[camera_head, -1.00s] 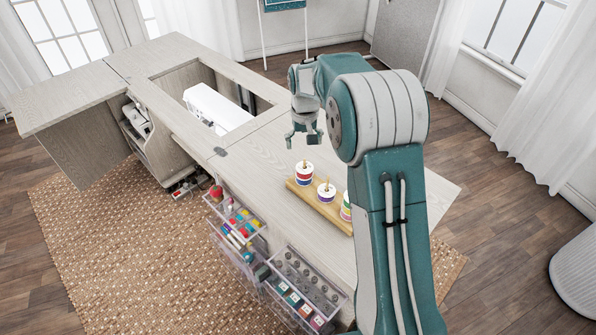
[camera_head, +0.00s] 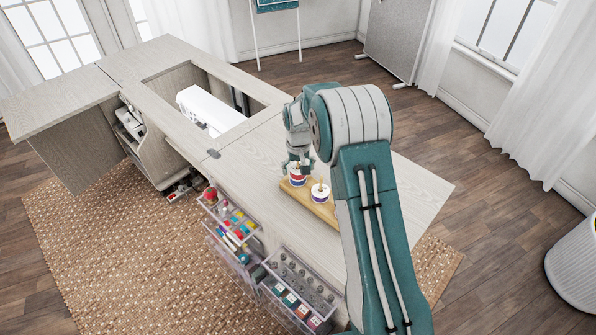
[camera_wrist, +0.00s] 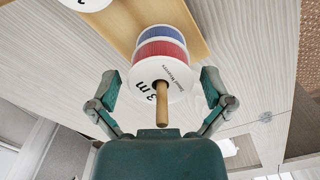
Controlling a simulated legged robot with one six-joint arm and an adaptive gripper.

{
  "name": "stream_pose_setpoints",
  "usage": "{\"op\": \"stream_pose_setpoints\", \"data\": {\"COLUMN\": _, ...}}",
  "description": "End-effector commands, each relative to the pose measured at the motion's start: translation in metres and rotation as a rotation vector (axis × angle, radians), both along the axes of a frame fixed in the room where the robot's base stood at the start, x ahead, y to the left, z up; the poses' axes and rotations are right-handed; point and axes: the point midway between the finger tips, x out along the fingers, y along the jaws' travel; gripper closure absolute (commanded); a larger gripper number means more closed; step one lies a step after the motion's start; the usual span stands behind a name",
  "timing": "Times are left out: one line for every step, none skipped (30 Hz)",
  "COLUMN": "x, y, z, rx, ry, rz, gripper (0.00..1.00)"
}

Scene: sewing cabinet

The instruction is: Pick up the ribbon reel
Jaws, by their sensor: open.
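A ribbon reel (camera_wrist: 161,62) with white ends and red and blue ribbon stands on a wooden peg on a wooden board (camera_head: 328,213) on the cabinet top. It also shows in the head view (camera_head: 297,180), partly covered by my gripper (camera_head: 298,165). In the wrist view my gripper (camera_wrist: 164,88) is open, with one finger on each side of the reel and visible gaps between them. A second reel (camera_head: 320,192), white with a dark band, stands beside it on the board. The rest of the board is hidden behind my arm.
The sewing cabinet top (camera_head: 265,150) is clear left of the board, with a cut-out holding a white sewing machine (camera_head: 208,108). Clear drawers (camera_head: 232,222) of sewing supplies stick out at the front. A grey bin (camera_head: 577,262) stands at the far right.

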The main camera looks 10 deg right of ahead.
Motion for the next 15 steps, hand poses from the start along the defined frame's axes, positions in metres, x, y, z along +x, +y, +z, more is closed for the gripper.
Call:
{"op": "stream_pose_setpoints", "data": {"x": 0.0002, "y": 0.0003, "z": 0.0003, "rx": 0.000, "ry": -0.001, "rz": 0.000, "gripper": 0.00}}
{"op": "stream_pose_setpoints", "data": {"x": 0.0002, "y": 0.0004, "z": 0.0005, "rx": 0.000, "ry": -0.001, "rz": 0.000, "gripper": 0.00}}
{"op": "stream_pose_setpoints", "data": {"x": 0.0002, "y": 0.0005, "z": 0.0006, "rx": 0.000, "ry": -0.001, "rz": 0.000, "gripper": 0.00}}
{"op": "stream_pose_setpoints", "data": {"x": 0.0002, "y": 0.0005, "z": 0.0006, "rx": 0.000, "ry": -0.001, "rz": 0.000, "gripper": 0.00}}
{"op": "stream_pose_setpoints", "data": {"x": 0.0002, "y": 0.0005, "z": 0.0007, "rx": 0.000, "ry": -0.001, "rz": 0.000, "gripper": 0.09}}
{"op": "stream_pose_setpoints", "data": {"x": 0.0002, "y": 0.0005, "z": 0.0007, "rx": 0.000, "ry": -0.001, "rz": 0.000, "gripper": 0.27}}
{"op": "stream_pose_setpoints", "data": {"x": 0.0003, "y": 0.0005, "z": 0.0007, "rx": 0.000, "ry": -0.001, "rz": 0.000, "gripper": 0.40}}
{"op": "stream_pose_setpoints", "data": {"x": 0.0003, "y": 0.0005, "z": 0.0008, "rx": 0.000, "ry": -0.001, "rz": 0.000, "gripper": 0.53}}
{"op": "stream_pose_setpoints", "data": {"x": 0.0003, "y": 0.0005, "z": 0.0008, "rx": 0.000, "ry": -0.001, "rz": 0.000, "gripper": 0.61}}
{"op": "stream_pose_setpoints", "data": {"x": 0.0003, "y": 0.0005, "z": 0.0007, "rx": 0.000, "ry": -0.001, "rz": 0.000, "gripper": 0.61}}
{"op": "stream_pose_setpoints", "data": {"x": 0.0003, "y": 0.0005, "z": 0.0007, "rx": 0.000, "ry": -0.001, "rz": 0.000, "gripper": 0.61}}
{"op": "stream_pose_setpoints", "data": {"x": 0.0003, "y": 0.0006, "z": 0.0006, "rx": 0.000, "ry": -0.001, "rz": 0.001, "gripper": 0.61}}
{"op": "stream_pose_setpoints", "data": {"x": 0.0003, "y": 0.0006, "z": 0.0006, "rx": 0.000, "ry": -0.001, "rz": 0.001, "gripper": 0.62}}
{"op": "stream_pose_setpoints", "data": {"x": 0.0003, "y": 0.0006, "z": 0.0006, "rx": 0.000, "ry": -0.001, "rz": 0.000, "gripper": 0.62}}
{"op": "stream_pose_setpoints", "data": {"x": 0.0003, "y": 0.0006, "z": 0.0005, "rx": 0.000, "ry": -0.001, "rz": 0.000, "gripper": 0.62}}
